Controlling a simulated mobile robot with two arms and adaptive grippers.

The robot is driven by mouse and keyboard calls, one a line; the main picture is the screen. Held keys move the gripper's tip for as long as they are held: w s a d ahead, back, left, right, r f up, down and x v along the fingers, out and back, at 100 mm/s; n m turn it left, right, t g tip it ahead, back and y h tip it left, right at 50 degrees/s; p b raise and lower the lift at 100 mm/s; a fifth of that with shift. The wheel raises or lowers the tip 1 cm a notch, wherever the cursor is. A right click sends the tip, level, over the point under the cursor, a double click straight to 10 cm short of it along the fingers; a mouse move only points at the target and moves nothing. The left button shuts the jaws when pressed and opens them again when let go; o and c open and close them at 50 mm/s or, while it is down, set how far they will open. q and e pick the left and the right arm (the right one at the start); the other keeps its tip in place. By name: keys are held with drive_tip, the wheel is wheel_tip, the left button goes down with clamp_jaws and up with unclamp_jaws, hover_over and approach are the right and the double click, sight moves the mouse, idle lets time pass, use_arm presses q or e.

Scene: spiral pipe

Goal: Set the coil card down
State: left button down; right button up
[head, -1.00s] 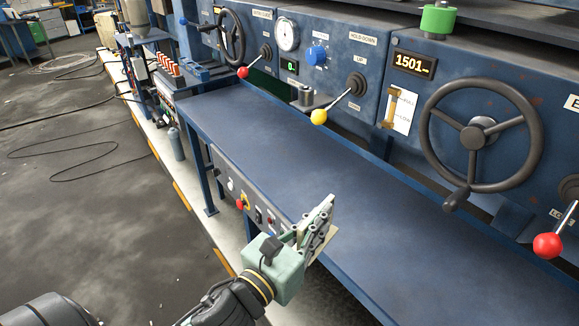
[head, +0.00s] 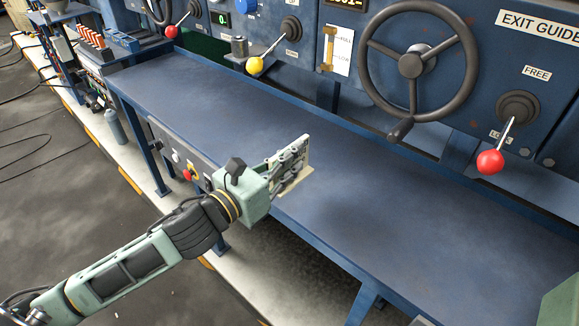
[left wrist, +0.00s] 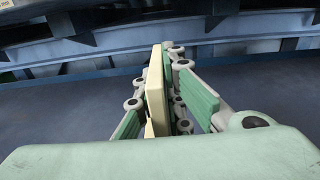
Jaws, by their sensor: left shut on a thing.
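My left gripper (head: 290,165) is shut on a thin beige card (head: 296,184), which I take to be the coil card. The gripper holds it over the front edge of the blue table (head: 400,220). In the left wrist view the card (left wrist: 155,88) stands edge-on between the finger pads of the left gripper (left wrist: 165,105). Its printed face does not show, and the fingers hide much of it. In the head view its lower edge shows below the fingers; I cannot tell whether it touches the table. My right gripper is not in view.
The tabletop is bare. Behind it stands a blue machine panel with a large handwheel (head: 415,65), a yellow-knobbed lever (head: 254,65), a red-knobbed lever (head: 490,161) and a white chart (head: 341,50). A control strip with a red button (head: 187,174) runs along the table's front.

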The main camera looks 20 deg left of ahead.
use_arm(q)
drive_tip(key=w, duration=0.1)
drive_tip(key=w+f, duration=0.2)
drive_tip(key=shift+w+a, duration=0.15)
drive_tip(key=shift+w, duration=0.15)
drive_tip(key=shift+w+f, duration=0.15)
drive_tip(key=shift+f, duration=0.1)
wheel_tip(320, 180, down, 3)
drive_tip(key=shift+f+p, duration=0.15)
drive_tip(key=shift+p, duration=0.2)
drive_tip(key=shift+f, duration=0.2)
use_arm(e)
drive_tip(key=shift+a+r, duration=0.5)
use_arm(q)
drive_tip(key=shift+f, duration=0.2)
drive_tip(key=c, duration=1.8)
unclamp_jaws()
drive_tip(key=shift+c, duration=0.2)
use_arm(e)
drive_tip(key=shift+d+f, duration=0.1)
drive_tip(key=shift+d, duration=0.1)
